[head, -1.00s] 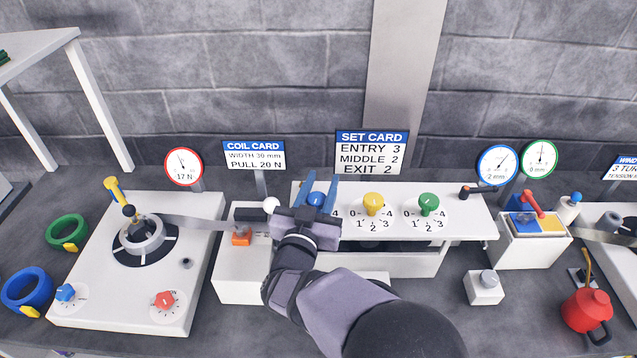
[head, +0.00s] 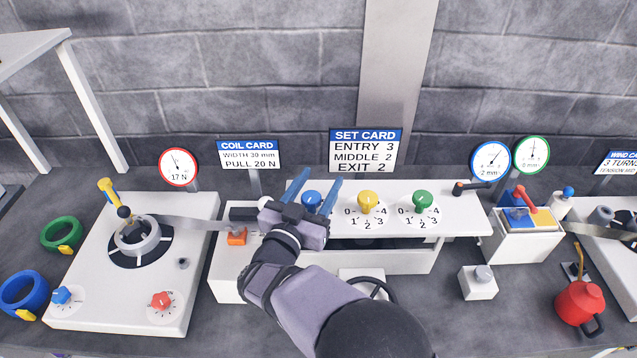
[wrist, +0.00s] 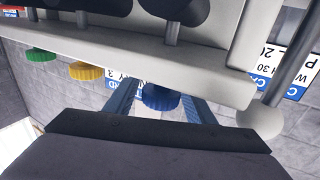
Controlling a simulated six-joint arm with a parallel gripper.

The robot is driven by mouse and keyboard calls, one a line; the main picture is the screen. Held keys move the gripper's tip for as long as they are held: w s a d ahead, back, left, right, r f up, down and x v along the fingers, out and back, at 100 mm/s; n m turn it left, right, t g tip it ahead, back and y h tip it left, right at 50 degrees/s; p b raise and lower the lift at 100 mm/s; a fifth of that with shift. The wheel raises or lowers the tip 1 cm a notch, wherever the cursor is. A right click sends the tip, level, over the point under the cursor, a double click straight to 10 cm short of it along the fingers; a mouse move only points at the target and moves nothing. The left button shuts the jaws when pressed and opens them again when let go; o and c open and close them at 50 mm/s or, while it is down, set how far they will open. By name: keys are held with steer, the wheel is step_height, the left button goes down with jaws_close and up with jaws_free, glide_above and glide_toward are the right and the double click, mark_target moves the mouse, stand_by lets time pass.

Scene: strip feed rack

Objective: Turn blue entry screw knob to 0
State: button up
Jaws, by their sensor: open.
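The blue entry screw knob (head: 312,199) stands on the white top panel, left of the yellow knob (head: 367,201) and the green knob (head: 422,202). My gripper (head: 317,194) is open, with one blue finger on each side of the blue knob. In the wrist view the blue knob (wrist: 161,97) shows between the fingers, with gaps that I cannot judge exactly. My gripper hides the blue knob's dial in the head view. The set card (head: 365,150) behind reads ENTRY 3, MIDDLE 2, EXIT 2.
A white ball-ended lever (wrist: 262,118) is close beside my gripper in the wrist view. A coil card (head: 248,155) stands behind to the left. A black handwheel (head: 372,287) is below the panel. The yellow and green knobs are close on the right.

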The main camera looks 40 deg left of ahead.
mark_target(307, 203)
steer(key=b+v, duration=0.2)
steer(key=v, duration=0.5)
steer(key=shift+a, duration=0.1)
steer(key=shift+s, duration=0.15)
steer(key=shift+p+x, duration=1.2)
steer(key=shift+x, duration=0.5)
steer(key=c, duration=1.1)
